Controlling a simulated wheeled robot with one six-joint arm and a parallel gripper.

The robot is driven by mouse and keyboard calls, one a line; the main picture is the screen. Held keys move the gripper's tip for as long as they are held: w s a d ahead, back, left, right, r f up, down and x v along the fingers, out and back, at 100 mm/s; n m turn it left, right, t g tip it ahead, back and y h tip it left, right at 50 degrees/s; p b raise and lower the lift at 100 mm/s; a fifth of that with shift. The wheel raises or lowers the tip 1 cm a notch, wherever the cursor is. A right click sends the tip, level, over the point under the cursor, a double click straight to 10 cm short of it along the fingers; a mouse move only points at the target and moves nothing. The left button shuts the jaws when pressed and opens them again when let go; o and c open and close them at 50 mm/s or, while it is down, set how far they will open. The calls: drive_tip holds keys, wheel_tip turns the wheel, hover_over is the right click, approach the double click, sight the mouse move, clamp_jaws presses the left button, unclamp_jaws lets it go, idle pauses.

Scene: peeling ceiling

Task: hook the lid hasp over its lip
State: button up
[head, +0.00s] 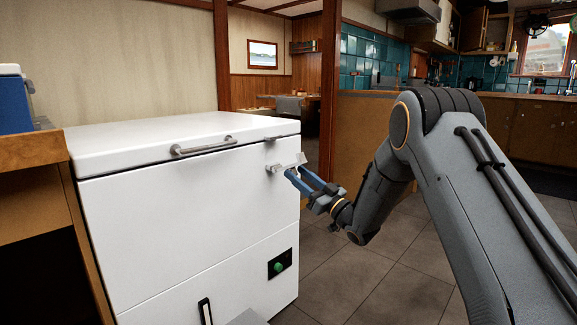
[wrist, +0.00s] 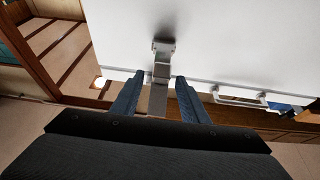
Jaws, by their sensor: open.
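The white chest freezer (head: 190,215) has its lid (head: 180,137) down. A small metal lip (head: 272,138) sits at the lid's front edge, near its right end. The metal hasp (head: 284,167) is mounted on the front face below that lip and sticks outward, not over the lip. My gripper (head: 297,170) is at the hasp with blue fingers apart. In the wrist view the hasp (wrist: 162,70) lies between the two open fingers (wrist: 157,82); I cannot tell if either finger touches it. The lip is not clear in that view.
A grey handle bar (head: 203,146) is on the lid's front, left of the hasp. A control panel with a green button (head: 279,264) is lower on the front. A wooden counter (head: 35,150) with a blue-and-white box stands at left. The tiled floor at right is free.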

drive_tip(key=b+x, duration=0.1)
drive_tip(key=x, duration=0.6)
drive_tip(key=shift+b, duration=0.4)
clamp_jaws()
